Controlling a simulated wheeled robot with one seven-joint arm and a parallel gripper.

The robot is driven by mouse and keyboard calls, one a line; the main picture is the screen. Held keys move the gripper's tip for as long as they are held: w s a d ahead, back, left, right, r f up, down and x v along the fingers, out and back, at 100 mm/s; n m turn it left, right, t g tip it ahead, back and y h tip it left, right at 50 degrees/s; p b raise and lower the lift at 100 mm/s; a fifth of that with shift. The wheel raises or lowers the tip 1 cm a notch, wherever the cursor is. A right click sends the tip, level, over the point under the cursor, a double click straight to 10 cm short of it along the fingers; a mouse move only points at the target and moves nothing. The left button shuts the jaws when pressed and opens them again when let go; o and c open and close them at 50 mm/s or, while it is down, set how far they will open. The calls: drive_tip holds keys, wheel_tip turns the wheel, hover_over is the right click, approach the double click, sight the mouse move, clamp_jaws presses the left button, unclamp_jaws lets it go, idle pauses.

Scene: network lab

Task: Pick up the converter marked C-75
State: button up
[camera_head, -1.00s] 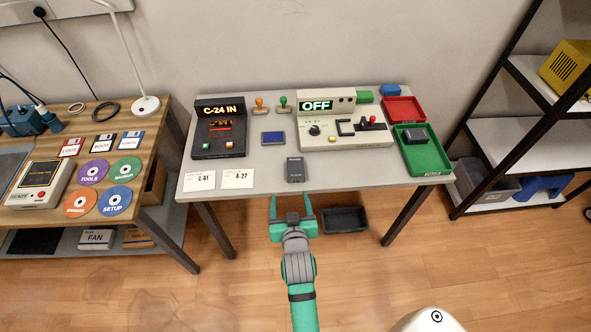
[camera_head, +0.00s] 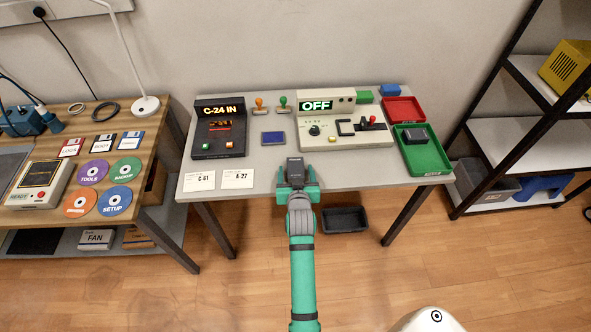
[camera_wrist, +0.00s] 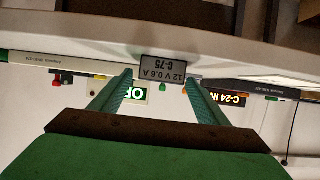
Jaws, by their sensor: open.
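The converter marked C-75 (camera_head: 294,164) is a small dark block at the front edge of the grey table. In the upside-down wrist view its end face (camera_wrist: 163,70) shows the label "12 V 0.6 A C-75". My gripper (camera_head: 297,180) is open at the table's front edge, its teal fingers on either side of the converter's near end. In the wrist view my gripper (camera_wrist: 160,82) has the label framed between its fingertips, with a gap on each side. I cannot tell how far the fingertips reach along the block.
Two cards (camera_head: 199,181) lie left on the table (camera_head: 345,180). A dark console (camera_head: 219,140) and a beige OFF unit (camera_head: 345,140) stand behind. A green tray (camera_head: 430,160) holding a dark block is at right. A black bin (camera_head: 345,219) sits on the floor below.

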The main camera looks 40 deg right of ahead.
drive_tip(key=shift+x, duration=1.45)
drive_tip(key=shift+r, duration=0.1)
drive_tip(key=shift+c, duration=0.4)
drive_tip(key=c, duration=1.2)
drive_tip(key=shift+r, duration=0.1)
drive_tip(key=shift+c, duration=0.2)
